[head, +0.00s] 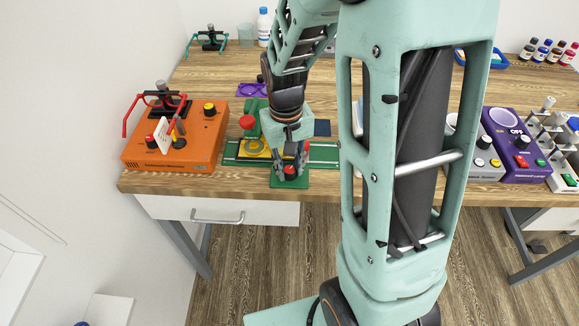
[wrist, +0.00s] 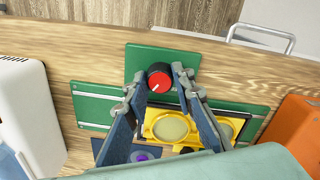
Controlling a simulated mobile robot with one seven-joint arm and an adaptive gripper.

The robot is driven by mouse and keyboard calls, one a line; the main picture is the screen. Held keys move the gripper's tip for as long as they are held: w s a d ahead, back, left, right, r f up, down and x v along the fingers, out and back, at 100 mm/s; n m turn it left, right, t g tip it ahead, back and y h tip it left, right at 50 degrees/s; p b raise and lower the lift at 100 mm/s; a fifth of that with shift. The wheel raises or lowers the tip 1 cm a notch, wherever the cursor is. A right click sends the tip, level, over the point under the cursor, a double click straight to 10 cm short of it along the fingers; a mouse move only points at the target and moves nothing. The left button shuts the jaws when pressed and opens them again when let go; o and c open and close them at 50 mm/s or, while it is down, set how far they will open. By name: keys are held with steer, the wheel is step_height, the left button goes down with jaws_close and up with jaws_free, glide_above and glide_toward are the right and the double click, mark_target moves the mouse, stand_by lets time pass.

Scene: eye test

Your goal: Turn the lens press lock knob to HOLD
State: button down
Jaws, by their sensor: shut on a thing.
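The lock knob (wrist: 161,76) is a round red cap with a white pointer line on a black base. It sits on the front tab of the green press plate (wrist: 140,58); in the head view the knob (head: 290,171) shows low between my fingers. My gripper (wrist: 161,74) is shut on the knob, one finger on each side. In the wrist view the white line points to the lower left. I cannot read a HOLD mark. A yellow lens holder (wrist: 170,128) with a pale round lens lies behind the knob, partly hidden by my fingers.
An orange machine (head: 170,148) with a red-handled frame stands left of the press. A purple device (head: 513,140) and a grey one (head: 480,163) stand at the right. The wooden table (head: 215,187) has a bare strip along its front edge. My arm covers the table's middle right.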

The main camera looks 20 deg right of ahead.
mark_target(287, 170)
steer(key=shift+m, duration=0.9)
steer(key=c, duration=1.9)
jaws_free()
steer(key=shift+c, duration=0.2)
step_height(287, 170, up, 12)
steer(key=shift+a, duration=0.2)
